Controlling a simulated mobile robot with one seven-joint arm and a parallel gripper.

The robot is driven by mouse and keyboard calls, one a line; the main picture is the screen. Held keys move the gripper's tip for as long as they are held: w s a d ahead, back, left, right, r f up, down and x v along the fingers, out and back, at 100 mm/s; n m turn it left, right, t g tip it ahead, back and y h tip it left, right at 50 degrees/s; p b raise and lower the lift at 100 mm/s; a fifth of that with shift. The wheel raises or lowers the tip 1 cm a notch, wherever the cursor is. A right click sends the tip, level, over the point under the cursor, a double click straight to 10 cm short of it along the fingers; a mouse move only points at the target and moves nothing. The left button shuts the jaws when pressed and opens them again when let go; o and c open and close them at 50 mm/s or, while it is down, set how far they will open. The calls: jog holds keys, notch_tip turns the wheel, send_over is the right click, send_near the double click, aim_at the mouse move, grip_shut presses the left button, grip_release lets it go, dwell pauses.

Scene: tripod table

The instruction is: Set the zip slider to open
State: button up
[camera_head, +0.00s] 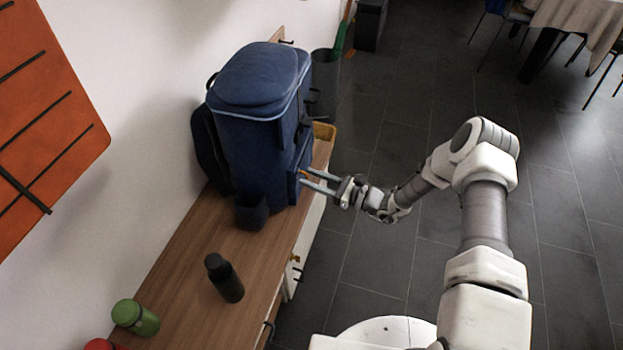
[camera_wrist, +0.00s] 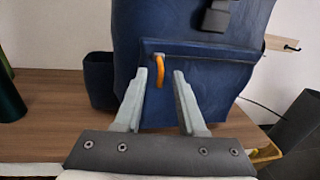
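A blue backpack (camera_head: 255,130) stands upright on a wooden bench; its front pocket (camera_wrist: 205,88) faces my gripper. An orange zip slider (camera_wrist: 159,66) sits at the upper left of that pocket in the wrist view. In the head view the slider is a small orange spot (camera_head: 303,172) near the fingertips. My gripper (camera_head: 302,178) is open, its two fingers (camera_wrist: 168,75) apart. The slider shows between and just beyond the fingertips, nearer the left one. I cannot tell whether a finger touches it.
The wooden bench (camera_head: 190,270) runs along the white wall. A dark bottle (camera_head: 224,278), a green container (camera_head: 135,317) and a red one (camera_head: 100,345) stand on it. A dark bin (camera_wrist: 292,125) is right of the backpack. The tiled floor (camera_head: 390,260) is open.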

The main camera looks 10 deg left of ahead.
jog(key=shift+w+a, duration=0.1)
jog(key=shift+a, duration=0.1)
grip_shut()
dwell(1.4)
